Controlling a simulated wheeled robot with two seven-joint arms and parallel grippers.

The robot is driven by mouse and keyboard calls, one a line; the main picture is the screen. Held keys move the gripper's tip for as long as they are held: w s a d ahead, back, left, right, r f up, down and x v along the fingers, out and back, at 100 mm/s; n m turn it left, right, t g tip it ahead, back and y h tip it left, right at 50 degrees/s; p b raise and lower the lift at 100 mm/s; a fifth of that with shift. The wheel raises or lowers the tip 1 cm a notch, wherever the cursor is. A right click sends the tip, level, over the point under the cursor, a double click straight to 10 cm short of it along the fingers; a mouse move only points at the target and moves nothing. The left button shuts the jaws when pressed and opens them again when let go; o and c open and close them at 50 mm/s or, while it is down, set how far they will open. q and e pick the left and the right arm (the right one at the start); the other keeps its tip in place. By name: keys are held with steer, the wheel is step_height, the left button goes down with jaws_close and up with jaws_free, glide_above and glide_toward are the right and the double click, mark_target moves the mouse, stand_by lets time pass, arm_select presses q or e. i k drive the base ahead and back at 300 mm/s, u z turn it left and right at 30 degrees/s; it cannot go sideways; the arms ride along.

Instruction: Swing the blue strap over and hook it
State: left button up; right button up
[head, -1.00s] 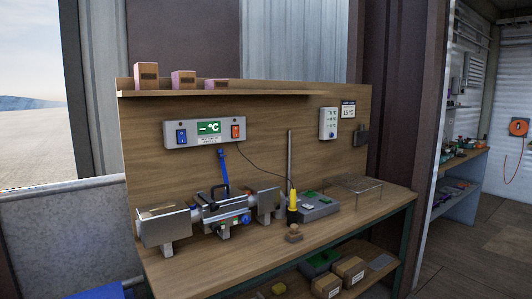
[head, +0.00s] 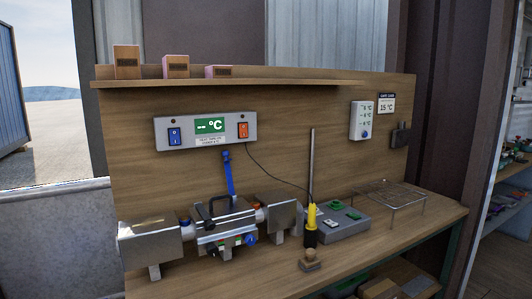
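The blue strap (head: 228,172) stands upright above the metal device on the workbench, its lower end at the back of the device. It looks unhooked, with its top end free near the wall panel. The metal device (head: 224,224) has a dark handle on top and coloured knobs on its front. It sits between two metal blocks, the left one (head: 150,238) and the right one (head: 283,217). Neither of my grippers shows in the head view.
A wooden bench (head: 400,235) carries a grey unit (head: 340,226) with a yellow-and-black tool (head: 311,226), a small stamp-like object (head: 310,260) and a wire rack (head: 388,193). A display box (head: 206,130) and a shelf (head: 250,85) with small boxes are on the back panel.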

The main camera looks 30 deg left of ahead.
mark_target(225, 154)
steer(key=u, duration=0.55)
steer(key=i, duration=0.85)
steer(key=u, duration=0.9)
